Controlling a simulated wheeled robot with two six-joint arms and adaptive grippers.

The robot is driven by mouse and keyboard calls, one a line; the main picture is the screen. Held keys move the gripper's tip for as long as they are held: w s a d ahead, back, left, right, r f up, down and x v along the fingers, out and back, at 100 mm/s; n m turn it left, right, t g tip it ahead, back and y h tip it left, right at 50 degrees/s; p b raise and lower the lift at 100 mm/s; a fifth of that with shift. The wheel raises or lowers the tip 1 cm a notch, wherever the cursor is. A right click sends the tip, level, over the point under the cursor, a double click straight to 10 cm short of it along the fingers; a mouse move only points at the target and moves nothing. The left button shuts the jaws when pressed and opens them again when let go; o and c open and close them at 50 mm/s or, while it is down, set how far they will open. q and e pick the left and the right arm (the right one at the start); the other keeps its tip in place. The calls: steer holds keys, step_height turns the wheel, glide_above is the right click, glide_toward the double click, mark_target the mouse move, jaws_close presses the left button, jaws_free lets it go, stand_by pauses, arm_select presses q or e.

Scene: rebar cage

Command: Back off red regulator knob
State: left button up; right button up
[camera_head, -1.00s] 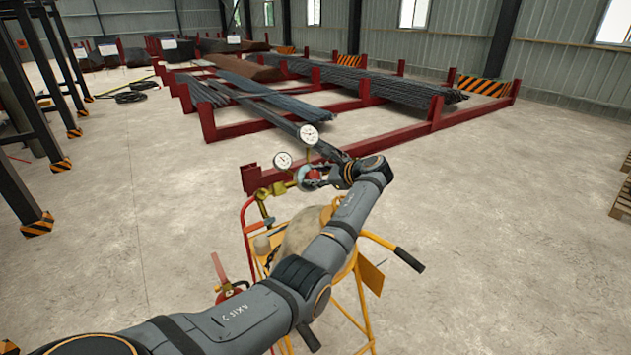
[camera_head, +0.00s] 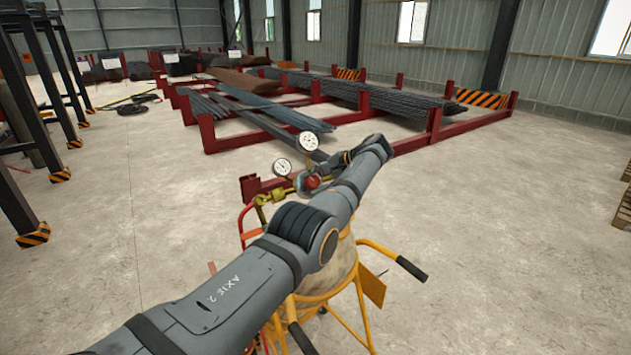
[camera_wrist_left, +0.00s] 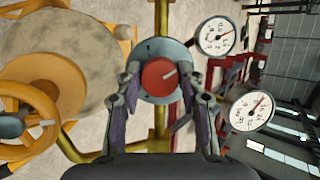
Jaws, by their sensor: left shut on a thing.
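The red regulator knob (camera_head: 312,182) sits on the brass regulator, on top of a gas cylinder in a cart. In the left wrist view the knob (camera_wrist_left: 159,76) has a round red face with a pale line pointing to the upper right, inside a grey round body. My left gripper (camera_wrist_left: 160,88) is shut on the knob, with one finger on each side. In the head view the same gripper (camera_head: 318,179) reaches the knob from the right, partly hidden by my arm. Two white dial gauges, one upper (camera_head: 307,142) and one lower (camera_head: 282,167), stand beside it. My right gripper is not in view.
The yellow cart (camera_head: 362,272) with black-tipped handles stands under my arm. A yellow handwheel (camera_wrist_left: 30,118) is beside the regulator. Red steel racks (camera_head: 436,122) with rebar lie behind.

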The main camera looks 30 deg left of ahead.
arm_select(q)
steer(key=shift+r+n+h+p, duration=0.25)
steer(key=shift+n+p, duration=0.2)
steer(key=shift+n, duration=0.55)
steer(key=shift+f+n+h, duration=0.15)
steer(key=shift+n+h, duration=0.2)
steer(key=shift+n, duration=0.55)
steer(key=shift+f+n+h, duration=0.1)
steer(key=shift+n+h, duration=0.4)
steer(key=shift+n, duration=0.7)
steer(key=n+t+h+b, duration=0.1)
steer(key=n+b, duration=0.1)
steer(key=n, duration=0.2)
steer(key=shift+a+n, duration=0.1)
steer(key=shift+n, duration=0.3)
steer(key=n+t+h+b, duration=0.1)
steer(key=n+b, duration=0.1)
steer(key=shift+n, duration=0.4)
steer(key=shift+n+t+b, duration=0.5)
steer(key=shift+n+b, duration=0.4)
steer(key=shift+n, duration=0.1)
steer(key=shift+r, duration=0.25)
steer(key=o, duration=1.2)
steer(key=shift+s, duration=0.1)
steer(key=shift+c, duration=0.2)
